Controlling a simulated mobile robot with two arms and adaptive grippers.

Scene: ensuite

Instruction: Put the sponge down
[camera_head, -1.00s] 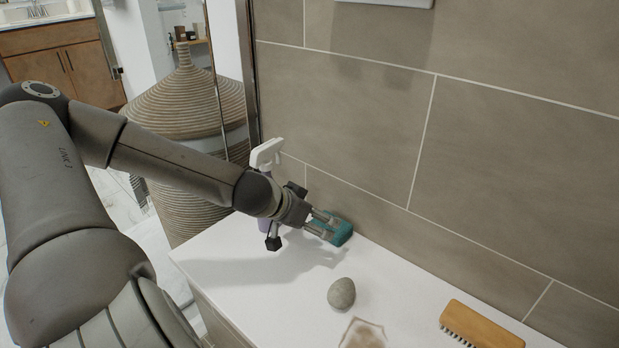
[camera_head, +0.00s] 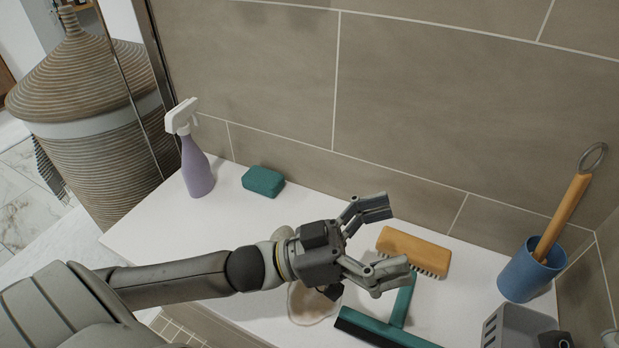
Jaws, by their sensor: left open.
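The teal sponge (camera_head: 263,181) lies on the white ledge (camera_head: 150,232) near the tiled wall, just right of the purple spray bottle (camera_head: 196,165). Nothing touches it. My left gripper (camera_head: 388,238) is open and empty. It is over the middle of the ledge, to the right of the sponge and apart from it, with its fingers pointing right. My left arm covers part of the ledge front. A part at the bottom right corner may belong to my right arm, but its fingers do not show.
A wooden brush (camera_head: 413,250) lies just beyond the fingertips. A teal squeegee (camera_head: 385,329) and a brown stain (camera_head: 310,305) are near the front. A blue cup (camera_head: 524,274) with a wooden-handled tool and a grey caddy (camera_head: 506,328) stand at right. A woven basket (camera_head: 95,120) is at left.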

